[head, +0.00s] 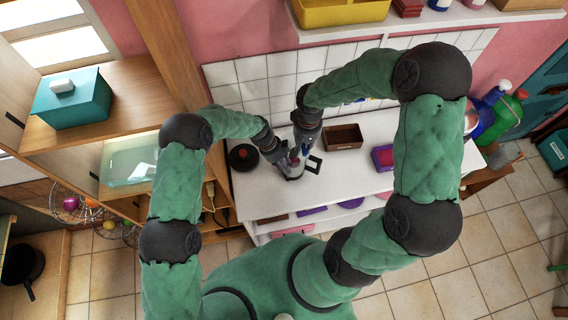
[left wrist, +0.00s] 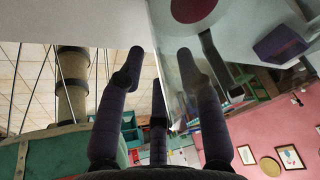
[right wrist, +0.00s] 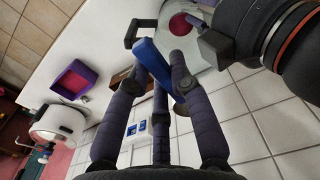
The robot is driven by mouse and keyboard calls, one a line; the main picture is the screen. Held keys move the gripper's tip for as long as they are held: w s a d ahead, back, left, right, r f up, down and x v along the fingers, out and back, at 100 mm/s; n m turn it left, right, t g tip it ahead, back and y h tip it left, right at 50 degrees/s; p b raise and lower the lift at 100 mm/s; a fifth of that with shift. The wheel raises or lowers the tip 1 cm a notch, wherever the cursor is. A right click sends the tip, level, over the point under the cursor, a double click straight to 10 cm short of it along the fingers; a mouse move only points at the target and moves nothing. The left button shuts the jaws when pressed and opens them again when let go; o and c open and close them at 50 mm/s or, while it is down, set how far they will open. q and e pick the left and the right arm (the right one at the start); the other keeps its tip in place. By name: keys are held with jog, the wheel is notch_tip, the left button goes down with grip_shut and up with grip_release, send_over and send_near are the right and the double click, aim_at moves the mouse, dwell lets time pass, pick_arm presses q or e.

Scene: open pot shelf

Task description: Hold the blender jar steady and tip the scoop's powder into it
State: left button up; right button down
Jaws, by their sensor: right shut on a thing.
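The clear blender jar (head: 292,172) stands on the white counter, its dark handle (head: 314,165) to the right. It also shows in the right wrist view (right wrist: 207,50), with a dark red round patch inside; I cannot tell if that is powder. My left gripper (head: 284,162) is at the jar's left side, fingers apart, one seen through the clear wall (left wrist: 160,62). My right gripper (head: 301,146), above the jar, is shut on the blue scoop (right wrist: 150,56), which slants between the fingers (right wrist: 157,72) toward the jar. The scoop's bowl and any powder in it are not clearly visible.
A black round object with a red centre (head: 243,157) sits left of the jar. A brown box (head: 342,137) and a purple tray (head: 383,157) stand to its right. A tiled wall (head: 255,90) is behind, with a shelf above. Counter between the jar and purple tray is mostly clear.

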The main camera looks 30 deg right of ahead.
pick_arm(q)
jog(key=v, duration=1.2)
jog(key=shift+s+f, duration=0.1)
